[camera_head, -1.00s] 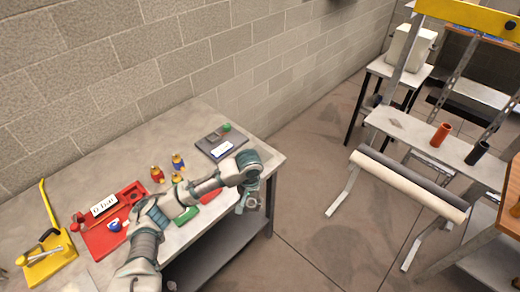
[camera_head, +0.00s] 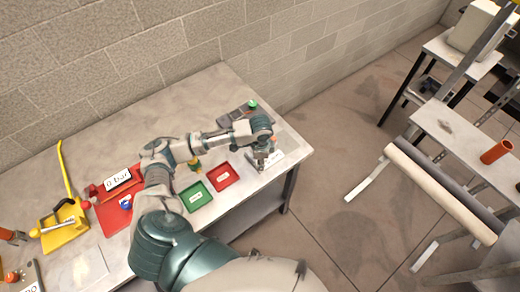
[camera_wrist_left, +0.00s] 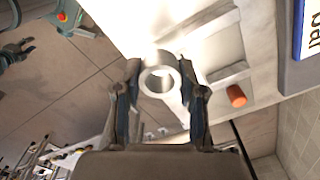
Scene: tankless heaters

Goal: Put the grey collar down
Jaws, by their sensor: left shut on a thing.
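My left gripper (camera_head: 264,160) is shut on the grey collar (camera_wrist_left: 160,75). In the left wrist view the collar is a pale ring between the two fingertips of the left gripper (camera_wrist_left: 160,82), its hole facing the camera. In the head view the gripper is over the dark grey pad (camera_head: 288,139) with a white label, near the table's right end. The collar is hardly visible there, and I cannot tell whether it touches the pad. A dark claw at the wrist view's left edge looks like my right gripper (camera_wrist_left: 16,50); its opening is unclear.
A green tray (camera_head: 196,195) and a red tray (camera_head: 222,176) lie left of the gripper. A red stand with a "0 bar" sign (camera_head: 117,180) and a yellow tool (camera_head: 62,228) are further left. The table's front edge is close to the gripper.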

